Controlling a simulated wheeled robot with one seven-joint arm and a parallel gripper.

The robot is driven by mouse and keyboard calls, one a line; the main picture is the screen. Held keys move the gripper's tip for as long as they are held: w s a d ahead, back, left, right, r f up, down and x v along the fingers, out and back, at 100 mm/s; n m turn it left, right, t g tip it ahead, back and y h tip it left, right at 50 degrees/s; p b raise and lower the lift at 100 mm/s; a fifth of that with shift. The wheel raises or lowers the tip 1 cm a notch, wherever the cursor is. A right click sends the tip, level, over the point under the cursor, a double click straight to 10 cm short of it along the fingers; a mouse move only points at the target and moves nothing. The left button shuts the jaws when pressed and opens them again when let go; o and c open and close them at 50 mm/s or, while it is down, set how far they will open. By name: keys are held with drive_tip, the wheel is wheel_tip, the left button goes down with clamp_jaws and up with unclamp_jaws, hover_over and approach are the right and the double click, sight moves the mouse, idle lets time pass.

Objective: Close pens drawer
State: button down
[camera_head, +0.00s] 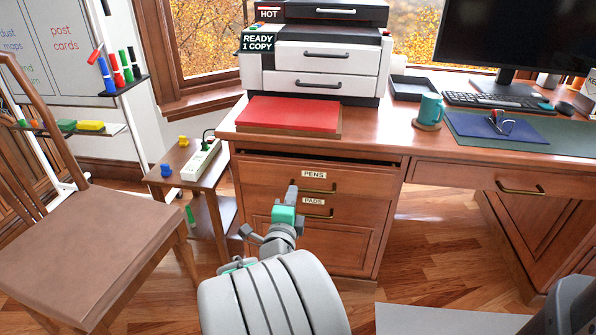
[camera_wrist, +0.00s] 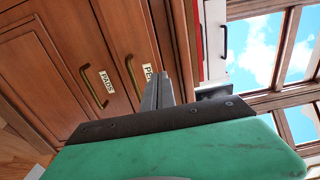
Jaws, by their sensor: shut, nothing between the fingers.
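The pens drawer (camera_head: 262,174) is the upper drawer in the wooden pedestal under the desk. It has a brass handle and a PENS label (camera_head: 313,174). A dark gap shows along its top edge, and its front stands out slightly from the desk. The pens drawer also shows in the wrist view (camera_wrist: 118,28), with its handle and part of its label. My gripper (camera_head: 291,190) is shut and empty, in front of the drawer beside the left end of the handle. In the wrist view my gripper's fingers (camera_wrist: 160,92) point at the drawer front near the label. I cannot tell whether they touch it.
The pads drawer (camera_head: 262,207) is directly below. A chair (camera_head: 95,240) and a small side table (camera_head: 200,170) with a power strip stand at the left. A printer (camera_head: 325,70), red folder (camera_head: 290,113) and mug (camera_head: 431,108) are on the desk. Floor to the right is open.

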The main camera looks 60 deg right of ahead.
sight(300, 163)
drive_tip(key=x, duration=1.2)
drive_tip(key=shift+w+d+f, duration=0.15)
